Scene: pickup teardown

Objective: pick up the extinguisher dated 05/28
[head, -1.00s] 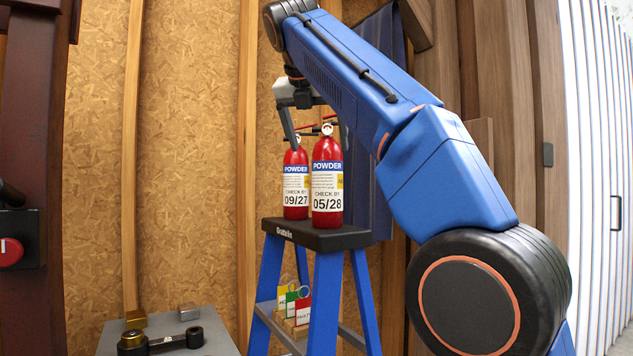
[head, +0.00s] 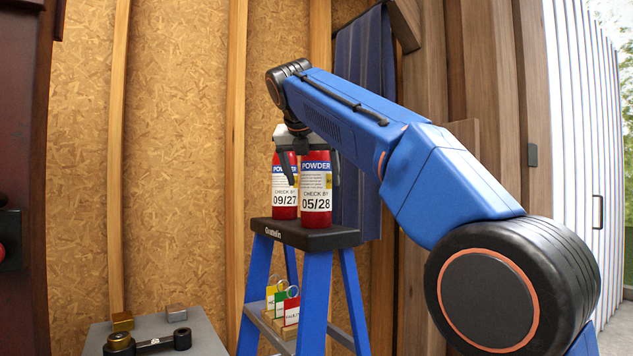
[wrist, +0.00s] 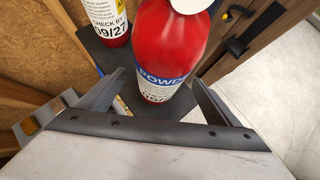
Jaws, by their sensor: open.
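The red extinguisher dated 05/28 (head: 316,187) stands upright on the black top of a blue stepladder (head: 304,236). The extinguisher dated 09/27 (head: 284,190) stands close on its left. My gripper (head: 311,172) is over the top of the 05/28 extinguisher, one finger in front of the 09/27 label and the other at the right side. In the wrist view the 05/28 extinguisher (wrist: 165,45) shows between the spread fingers of my gripper (wrist: 158,80), with nothing gripped. The 09/27 extinguisher (wrist: 100,22) is outside the left finger. My gripper hides both extinguisher tops in the head view.
Coloured tags (head: 283,305) stand on a lower step of the ladder. A grey surface (head: 208,340) at lower left carries a black tool (head: 150,345) and small metal blocks. A chipboard wall and a blue cloth (head: 365,110) are behind the ladder.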

